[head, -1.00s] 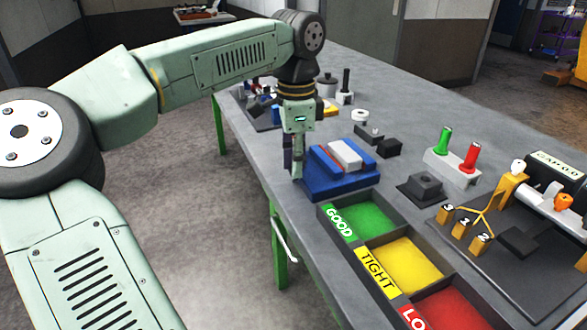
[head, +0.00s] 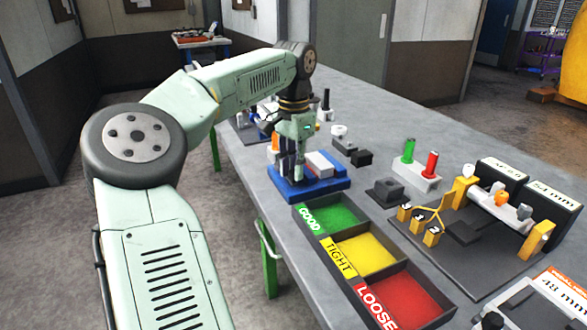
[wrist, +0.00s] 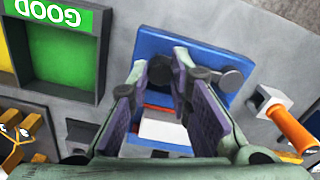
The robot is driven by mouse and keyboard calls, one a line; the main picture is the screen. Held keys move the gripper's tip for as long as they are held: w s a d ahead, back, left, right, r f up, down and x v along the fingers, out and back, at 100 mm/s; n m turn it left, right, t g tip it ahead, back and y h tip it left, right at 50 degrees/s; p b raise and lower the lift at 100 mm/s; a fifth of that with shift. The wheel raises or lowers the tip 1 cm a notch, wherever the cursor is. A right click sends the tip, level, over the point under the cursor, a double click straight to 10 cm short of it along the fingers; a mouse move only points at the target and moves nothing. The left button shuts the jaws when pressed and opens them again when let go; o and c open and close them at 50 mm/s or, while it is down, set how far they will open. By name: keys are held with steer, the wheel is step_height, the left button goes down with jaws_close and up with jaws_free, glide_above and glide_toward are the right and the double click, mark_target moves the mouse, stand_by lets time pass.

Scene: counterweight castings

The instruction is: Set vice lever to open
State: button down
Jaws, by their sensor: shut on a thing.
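The blue vice (head: 322,187) sits on the grey bench, with pale blocks between its jaws; it also shows in the wrist view (wrist: 205,57). My gripper (head: 299,172) points down over the left part of the vice. In the wrist view, my gripper (wrist: 168,82) has its two fingers on either side of a dark round-ended piece on the vice, which looks like the vice lever (wrist: 160,68). The fingers are shut on it and hide most of it. I cannot read the lever's setting.
Trays marked GOOD (head: 330,214), TIGHT (head: 366,254) and LOOSE (head: 405,300) lie in front of the vice. A stand with green and red handles (head: 415,175) is to the right. In the wrist view, an orange-handled tool (wrist: 290,128) is close beside the vice.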

stand_by(0.4)
steer(key=c, duration=1.5)
jaws_free()
steer(key=shift+o, duration=0.2)
step_height(320, 180, up, 12)
